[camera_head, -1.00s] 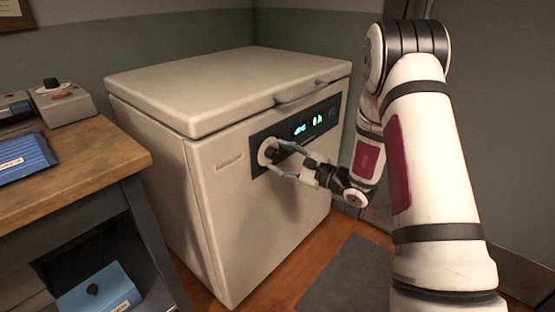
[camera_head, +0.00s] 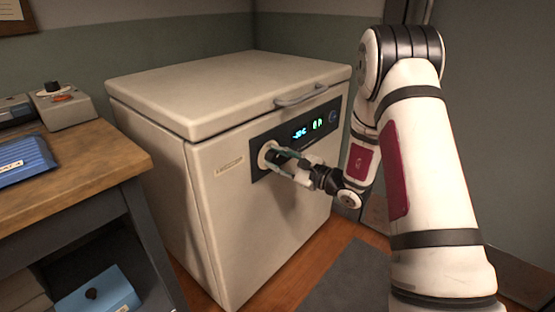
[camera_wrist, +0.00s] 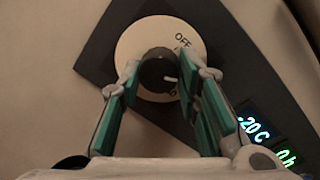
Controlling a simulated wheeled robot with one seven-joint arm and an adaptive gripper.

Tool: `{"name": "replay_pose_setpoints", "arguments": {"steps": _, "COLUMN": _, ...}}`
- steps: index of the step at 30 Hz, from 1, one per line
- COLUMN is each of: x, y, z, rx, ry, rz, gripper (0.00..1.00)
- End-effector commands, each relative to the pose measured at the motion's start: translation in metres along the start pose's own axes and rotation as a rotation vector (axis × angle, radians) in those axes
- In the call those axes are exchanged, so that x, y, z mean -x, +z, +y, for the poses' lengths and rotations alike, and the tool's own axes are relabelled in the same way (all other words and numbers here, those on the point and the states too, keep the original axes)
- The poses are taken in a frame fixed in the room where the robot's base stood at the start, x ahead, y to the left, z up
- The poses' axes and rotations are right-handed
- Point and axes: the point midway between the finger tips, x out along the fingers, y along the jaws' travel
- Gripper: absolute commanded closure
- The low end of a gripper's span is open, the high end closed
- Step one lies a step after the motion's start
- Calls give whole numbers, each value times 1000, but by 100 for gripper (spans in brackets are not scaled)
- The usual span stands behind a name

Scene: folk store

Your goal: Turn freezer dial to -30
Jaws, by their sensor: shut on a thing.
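The white chest freezer (camera_head: 225,165) stands with its lid shut. Its dark front panel holds the dial, a black knob (camera_wrist: 153,72) on a round cream plate (camera_wrist: 133,40). OFF is printed at the plate's upper right in the wrist view; the knob's pale mark points right, slightly down. The lit display (camera_wrist: 254,128) reads -20 C and also shows in the head view (camera_head: 300,133). My gripper (camera_wrist: 158,76) has its green-padded fingers on either side of the knob, shut on it. In the head view my gripper (camera_head: 277,158) partly covers the knob.
A wooden workbench (camera_head: 90,160) stands left of the freezer, with a blue tray (camera_head: 22,160) and a grey control box (camera_head: 65,108) on top. A blue box (camera_head: 97,290) lies below. A dark mat (camera_head: 345,280) covers part of the floor.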

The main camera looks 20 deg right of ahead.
Motion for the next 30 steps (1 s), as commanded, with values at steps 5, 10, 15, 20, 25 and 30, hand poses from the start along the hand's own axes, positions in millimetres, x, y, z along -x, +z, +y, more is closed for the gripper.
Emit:
{"name": "replay_pose_setpoints", "arguments": {"steps": 5, "x": 0, "y": 0, "z": 0, "rx": -64, "ry": -4, "rz": -2, "gripper": 97}}
{"name": "replay_pose_setpoints", "arguments": {"steps": 10, "x": 0, "y": 0, "z": 0, "rx": -180, "ry": -9, "rz": -9, "gripper": 97}}
{"name": "replay_pose_setpoints", "arguments": {"steps": 15, "x": 1, "y": 0, "z": 0, "rx": -333, "ry": -16, "rz": -15, "gripper": 97}}
{"name": "replay_pose_setpoints", "arguments": {"steps": 20, "x": 1, "y": 1, "z": 0, "rx": -487, "ry": -24, "rz": -23, "gripper": 97}}
{"name": "replay_pose_setpoints", "arguments": {"steps": 25, "x": 1, "y": 1, "z": 1, "rx": -645, "ry": -30, "rz": -30, "gripper": 97}}
{"name": "replay_pose_setpoints", "arguments": {"steps": 30, "x": 1, "y": 1, "z": 2, "rx": -787, "ry": -36, "rz": -39, "gripper": 97}}
